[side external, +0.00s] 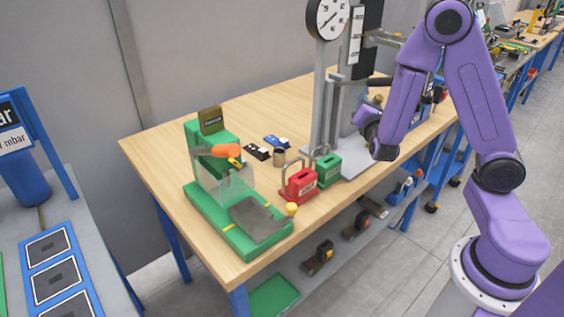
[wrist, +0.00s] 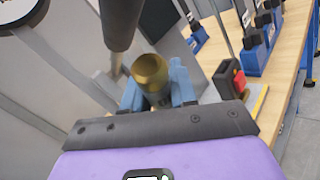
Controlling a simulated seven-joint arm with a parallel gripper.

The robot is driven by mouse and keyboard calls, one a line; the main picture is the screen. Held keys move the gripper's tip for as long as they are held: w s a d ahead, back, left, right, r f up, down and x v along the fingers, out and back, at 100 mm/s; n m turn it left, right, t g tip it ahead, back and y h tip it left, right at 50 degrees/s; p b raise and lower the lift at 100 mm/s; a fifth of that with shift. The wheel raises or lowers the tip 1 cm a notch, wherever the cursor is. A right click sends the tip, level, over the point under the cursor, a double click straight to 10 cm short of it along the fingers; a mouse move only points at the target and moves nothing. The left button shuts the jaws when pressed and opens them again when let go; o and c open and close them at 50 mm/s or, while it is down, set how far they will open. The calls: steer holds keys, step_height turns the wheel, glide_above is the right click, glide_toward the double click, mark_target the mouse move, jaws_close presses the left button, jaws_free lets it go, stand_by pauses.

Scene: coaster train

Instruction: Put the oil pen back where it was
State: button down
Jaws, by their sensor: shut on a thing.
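My gripper (side external: 366,124) is at the press column, beyond the right end of the padlocks, and its fingers are partly hidden by my wrist. In the side view, a small brass-coloured top (side external: 377,99) shows just above the gripper. A dark lever handle (wrist: 122,22) is close beside the held thing in the wrist view.
The grey press column (side external: 325,115) with a dial gauge (side external: 327,18) stands beside my gripper. The bench's back left is clear.

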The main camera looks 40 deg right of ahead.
steer(key=w+a+n+t+y, duration=0.2)
steer(key=a+n+t+y, duration=0.4)
steer(key=a, duration=0.9)
steer(key=w+d+f+m+g+h, duration=0.1)
steer(key=w+f+g, duration=0.3)
steer(key=w, duration=0.5)
steer(key=w+f+g+h, duration=0.1)
steer(key=w+f+g, duration=0.1)
steer(key=w+g, duration=0.5)
steer(key=shift+t, duration=0.7)
steer(key=shift+w+f, duration=0.25)
steer(key=shift+f, duration=1.05)
steer(key=shift+w+f, duration=0.2)
steer(key=shift+f, duration=1.1)
steer(key=shift+w+f, duration=0.25)
steer(key=shift+f, duration=1.05)
steer(key=shift+f, duration=0.1)
steer(key=c, duration=0.9)
jaws_free()
steer(key=shift+d, duration=0.1)
